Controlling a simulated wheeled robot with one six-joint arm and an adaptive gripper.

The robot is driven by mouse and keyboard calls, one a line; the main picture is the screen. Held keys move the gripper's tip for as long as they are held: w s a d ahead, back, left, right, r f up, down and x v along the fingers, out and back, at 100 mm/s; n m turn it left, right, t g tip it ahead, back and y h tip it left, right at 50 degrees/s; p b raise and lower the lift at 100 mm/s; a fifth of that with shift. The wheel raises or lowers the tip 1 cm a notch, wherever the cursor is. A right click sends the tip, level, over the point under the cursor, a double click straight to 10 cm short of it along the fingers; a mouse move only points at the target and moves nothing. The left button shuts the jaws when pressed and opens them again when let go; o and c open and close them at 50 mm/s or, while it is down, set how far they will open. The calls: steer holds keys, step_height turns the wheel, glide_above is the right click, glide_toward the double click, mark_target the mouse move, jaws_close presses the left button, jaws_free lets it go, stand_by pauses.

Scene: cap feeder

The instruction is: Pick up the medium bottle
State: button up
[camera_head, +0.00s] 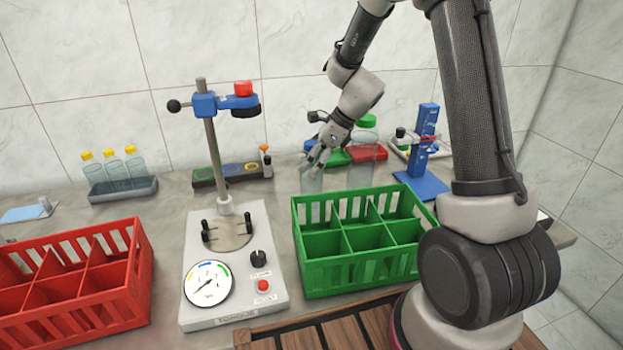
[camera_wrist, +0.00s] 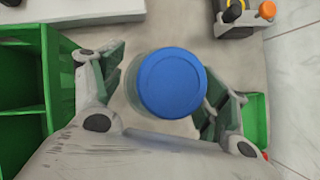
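A clear bottle with a blue cap (camera_wrist: 172,83) stands between the fingers of my gripper (camera_wrist: 165,90) in the wrist view. In the camera_head view its clear body (camera_head: 311,182) shows under my gripper (camera_head: 317,160), just behind the green crate; I cannot tell its size class for sure. The fingers are spread on either side of the bottle. A narrow gap shows at the left finger; contact at the right finger is hard to tell. The bottle's lower part is hidden by the crate and, from above, by its cap.
A green divided crate (camera_head: 345,278) stands directly in front of the bottle. A gauge machine (camera_head: 240,290) and a red crate (camera_head: 140,290) are to the left. Yellow-capped bottles (camera_head: 112,165) stand in a rack at the back left. A blue stand (camera_head: 423,140) is at the right.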

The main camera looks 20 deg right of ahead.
jaws_close()
